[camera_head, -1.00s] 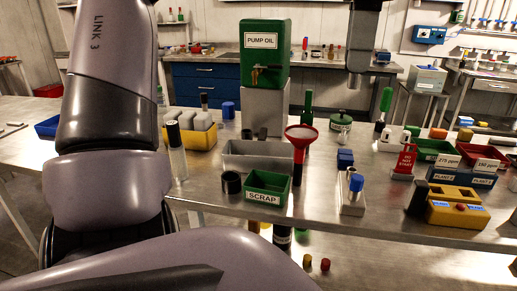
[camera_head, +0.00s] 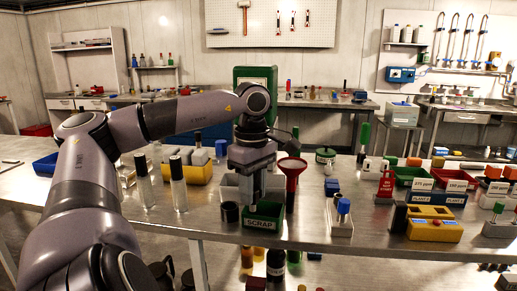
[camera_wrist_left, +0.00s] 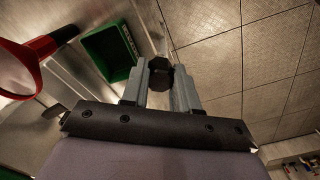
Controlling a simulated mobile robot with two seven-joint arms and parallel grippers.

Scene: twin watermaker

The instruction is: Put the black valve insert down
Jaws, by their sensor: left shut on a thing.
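My left gripper (camera_head: 256,194) points down above the front of the table, by the green SCRAP bin (camera_head: 264,223). In the left wrist view its fingers (camera_wrist_left: 161,80) are shut on the black valve insert (camera_wrist_left: 160,70), a dark, roughly octagonal piece at the fingertips. The green bin (camera_wrist_left: 109,53) lies just left of the insert there, apart from it. In the head view I cannot make out the insert against the gripper. My right gripper is not in view.

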